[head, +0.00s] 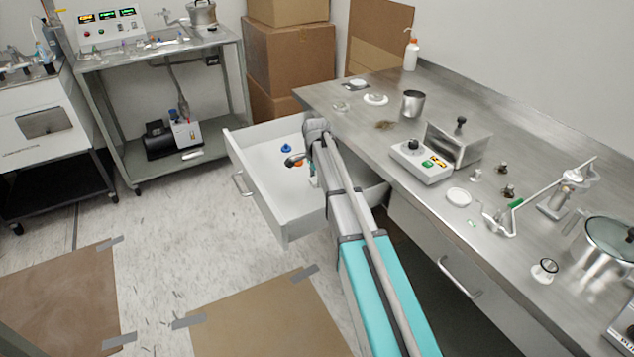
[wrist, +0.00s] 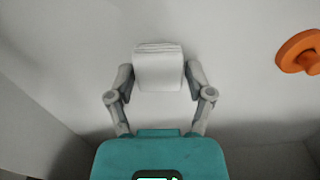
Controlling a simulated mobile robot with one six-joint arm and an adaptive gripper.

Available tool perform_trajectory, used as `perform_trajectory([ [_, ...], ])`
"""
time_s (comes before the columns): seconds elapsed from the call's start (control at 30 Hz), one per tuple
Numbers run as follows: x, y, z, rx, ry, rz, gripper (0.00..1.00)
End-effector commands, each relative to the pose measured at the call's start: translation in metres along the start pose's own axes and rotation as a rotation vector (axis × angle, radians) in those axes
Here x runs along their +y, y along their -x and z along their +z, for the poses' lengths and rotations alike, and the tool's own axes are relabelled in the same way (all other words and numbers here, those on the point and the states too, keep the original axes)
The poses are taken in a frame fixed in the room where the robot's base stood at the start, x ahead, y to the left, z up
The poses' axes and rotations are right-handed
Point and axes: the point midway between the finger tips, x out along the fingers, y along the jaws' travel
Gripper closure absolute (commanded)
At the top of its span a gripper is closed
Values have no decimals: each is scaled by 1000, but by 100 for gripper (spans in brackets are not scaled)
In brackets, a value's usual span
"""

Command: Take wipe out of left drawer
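The left drawer (head: 265,205) is pulled out from under the steel bench. It is white inside. My gripper (head: 312,172) reaches down into it, and my arm covers the drawer's right part in the head view. In the wrist view, a white folded wipe (wrist: 158,70) lies between the two fingers of my gripper (wrist: 159,80). Both fingers meet its sides with no gap showing, so the gripper appears shut on it. The wipe is hidden in the head view. Whether it touches the drawer floor is unclear.
In the drawer are a blue piece (head: 286,148) and an orange ring-shaped piece (wrist: 298,52), right of the wipe. The bench top (head: 390,105) above holds a metal cup (head: 412,103), a control box (head: 421,161) and glassware. A closed drawer (head: 455,268) is at right.

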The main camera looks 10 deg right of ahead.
Motion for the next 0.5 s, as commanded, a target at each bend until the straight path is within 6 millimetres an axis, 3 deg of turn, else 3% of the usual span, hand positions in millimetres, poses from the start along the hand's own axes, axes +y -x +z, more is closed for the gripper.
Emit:
perform_trajectory([
  [0.03,0,0,0,0,0,0,54],
  [0.1,0,0,0,0,0,0,66],
  [0.5,0,1,0,0,1,0,66],
])
